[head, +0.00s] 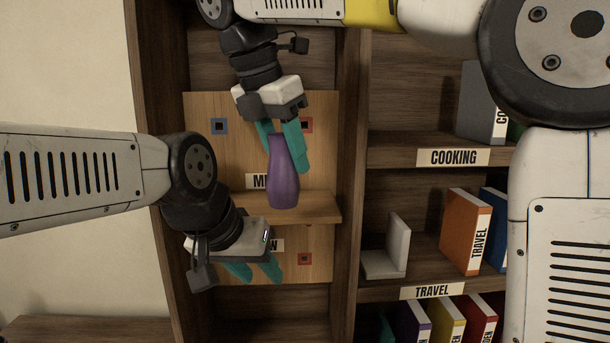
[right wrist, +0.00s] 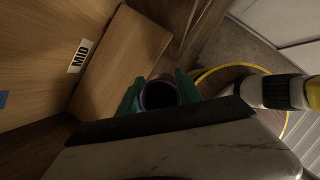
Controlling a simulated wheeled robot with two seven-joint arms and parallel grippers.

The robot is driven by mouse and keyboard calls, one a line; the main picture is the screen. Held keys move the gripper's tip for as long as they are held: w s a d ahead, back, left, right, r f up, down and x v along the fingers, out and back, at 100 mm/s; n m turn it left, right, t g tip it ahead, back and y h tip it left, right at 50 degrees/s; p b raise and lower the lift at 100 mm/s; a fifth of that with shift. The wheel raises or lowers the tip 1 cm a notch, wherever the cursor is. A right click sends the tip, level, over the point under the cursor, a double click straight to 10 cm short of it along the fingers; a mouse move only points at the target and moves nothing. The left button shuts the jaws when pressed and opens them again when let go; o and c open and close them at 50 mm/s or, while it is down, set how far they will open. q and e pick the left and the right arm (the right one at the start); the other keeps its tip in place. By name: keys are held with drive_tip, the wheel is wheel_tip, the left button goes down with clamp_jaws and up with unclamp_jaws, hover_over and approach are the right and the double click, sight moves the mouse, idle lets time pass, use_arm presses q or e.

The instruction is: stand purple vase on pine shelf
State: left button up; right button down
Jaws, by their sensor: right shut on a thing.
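The purple vase (head: 283,180) is upright, held at its neck by my right gripper (head: 284,150), the upper one in the head view. In the right wrist view the dark round mouth of the vase (right wrist: 160,94) shows between the two teal fingers (right wrist: 158,95). The pine shelf (head: 318,207) is a light wood plank on a pine back panel; it also shows in the right wrist view (right wrist: 125,62). The vase base overlaps the plank's front in the head view; I cannot tell whether they touch. My left gripper (head: 254,272) is open and empty, below the plank.
A "MID" label (right wrist: 79,56) is on the pine, partly hidden by the vase in the head view. A dark bookcase upright (head: 348,180) borders the right. Beyond it are books (head: 466,230) and a grey bookend (head: 392,250). The plank looks clear.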

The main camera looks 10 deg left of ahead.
drive_tip(key=w+f, duration=0.1)
drive_tip(key=w, duration=0.2)
drive_tip(key=w+f, duration=0.1)
drive_tip(key=w, duration=0.3)
drive_tip(key=w+d+f, duration=0.1)
drive_tip(key=w, duration=0.3)
drive_tip(key=shift+f, duration=0.75)
drive_tip(key=c, duration=0.8)
unclamp_jaws()
drive_tip(key=shift+f, duration=0.1)
drive_tip(key=v, duration=0.7)
drive_tip(key=shift+s+a+r, duration=0.1)
drive_tip(key=shift+a+r, duration=0.05)
drive_tip(key=shift+r, duration=0.15)
